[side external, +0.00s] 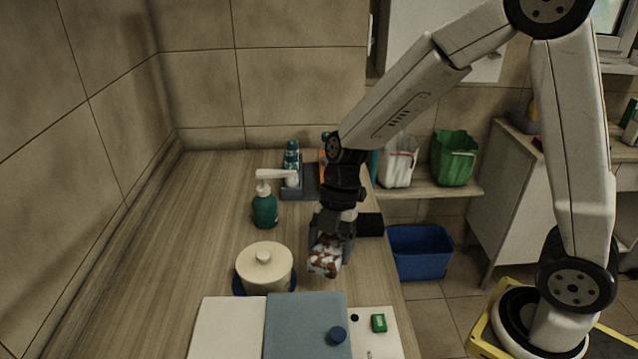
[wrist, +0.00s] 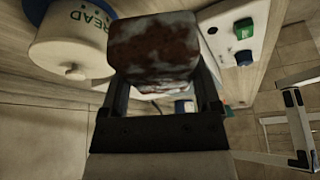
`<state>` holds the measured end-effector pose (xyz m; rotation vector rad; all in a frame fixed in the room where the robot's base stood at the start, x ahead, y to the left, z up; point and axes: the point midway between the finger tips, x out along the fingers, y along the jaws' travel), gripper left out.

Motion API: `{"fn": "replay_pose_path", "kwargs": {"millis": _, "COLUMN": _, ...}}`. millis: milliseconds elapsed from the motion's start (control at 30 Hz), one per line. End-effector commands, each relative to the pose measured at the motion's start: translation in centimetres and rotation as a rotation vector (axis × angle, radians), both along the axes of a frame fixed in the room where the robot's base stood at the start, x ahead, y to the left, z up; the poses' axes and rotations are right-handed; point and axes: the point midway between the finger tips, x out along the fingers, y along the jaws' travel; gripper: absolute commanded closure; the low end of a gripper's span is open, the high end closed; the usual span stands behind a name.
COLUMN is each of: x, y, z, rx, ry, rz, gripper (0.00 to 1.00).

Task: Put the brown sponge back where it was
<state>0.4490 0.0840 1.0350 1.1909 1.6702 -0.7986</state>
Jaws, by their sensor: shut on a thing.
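The brown sponge (side external: 325,258), mottled brown and white, is held in my gripper (side external: 332,238) above the counter. In the wrist view the sponge (wrist: 155,48) sits between the two fingers of my gripper (wrist: 162,95), which is shut on it. In the side view it hangs to the right of the lidded cream pot and beyond the blue-grey board. The sponge's former place cannot be told from these frames.
The cream pot (side external: 264,266) has lettering in the wrist view (wrist: 75,45). A blue-grey board (side external: 300,325) and a white panel with a green switch (side external: 378,323) lie in front. A green soap bottle (side external: 265,208) and a grey caddy (side external: 308,183) stand behind. The left counter is clear.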

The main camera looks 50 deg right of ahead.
Motion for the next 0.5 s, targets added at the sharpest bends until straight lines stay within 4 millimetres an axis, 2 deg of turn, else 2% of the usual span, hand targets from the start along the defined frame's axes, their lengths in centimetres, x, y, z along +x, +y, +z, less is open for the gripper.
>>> {"fn": "replay_pose_path", "kwargs": {"millis": 267, "x": 0.7, "y": -4.1, "z": 1.0, "rx": -0.007, "ry": -0.003, "rz": -0.214, "gripper": 0.75}}
{"fn": "replay_pose_path", "kwargs": {"millis": 500, "x": 0.8, "y": -9.5, "z": 2.4, "rx": -0.01, "ry": -0.005, "rz": -0.503, "gripper": 0.75}}
